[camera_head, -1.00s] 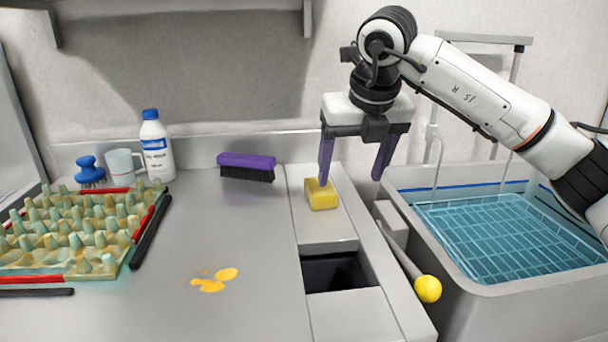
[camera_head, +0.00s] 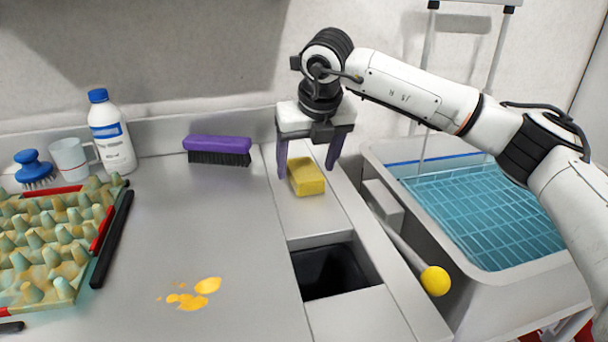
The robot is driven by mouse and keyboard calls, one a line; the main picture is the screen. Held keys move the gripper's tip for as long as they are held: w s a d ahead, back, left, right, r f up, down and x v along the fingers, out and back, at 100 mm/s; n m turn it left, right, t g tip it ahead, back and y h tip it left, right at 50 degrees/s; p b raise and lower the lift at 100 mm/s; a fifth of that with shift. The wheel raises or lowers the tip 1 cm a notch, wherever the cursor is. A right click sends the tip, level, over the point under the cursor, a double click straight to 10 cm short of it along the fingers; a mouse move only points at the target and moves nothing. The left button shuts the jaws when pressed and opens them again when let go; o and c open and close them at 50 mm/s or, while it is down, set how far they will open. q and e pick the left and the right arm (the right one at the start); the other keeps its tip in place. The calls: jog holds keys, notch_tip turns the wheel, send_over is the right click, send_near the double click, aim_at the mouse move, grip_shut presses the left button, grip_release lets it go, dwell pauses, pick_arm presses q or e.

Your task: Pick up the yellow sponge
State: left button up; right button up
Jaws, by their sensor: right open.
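The yellow sponge (camera_head: 307,178) lies on the light grey strip at the right side of the counter, just behind a dark square opening. My right gripper (camera_head: 306,174) points down over it with its purple fingers spread wide. One finger is at the sponge's left side and the other is at its right, behind it. The fingers look open and apart from the sponge; I cannot tell how far above the strip the tips are. My left gripper is not in view.
A purple brush (camera_head: 217,144) lies left of the sponge. A white bottle (camera_head: 112,140), a mug (camera_head: 70,158), a blue brush (camera_head: 33,165) and an egg tray (camera_head: 45,243) are at the left. A yellow spill (camera_head: 190,297) marks the counter. A sink basin (camera_head: 480,255) is at right.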

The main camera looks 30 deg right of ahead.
aim_at(306, 172)
jog(key=shift+w+f, duration=0.3)
jog(key=shift+f, duration=0.35)
jog(key=c, duration=1.1)
notch_tip(306, 172, up, 10)
jog(key=shift+r+p, duration=0.1)
jog(key=shift+p, duration=0.2)
jog(key=shift+c, duration=0.2)
jog(key=o, duration=0.5)
jog(key=shift+c, duration=0.2)
jog(key=c, duration=0.3)
jog(key=shift+c, duration=0.3)
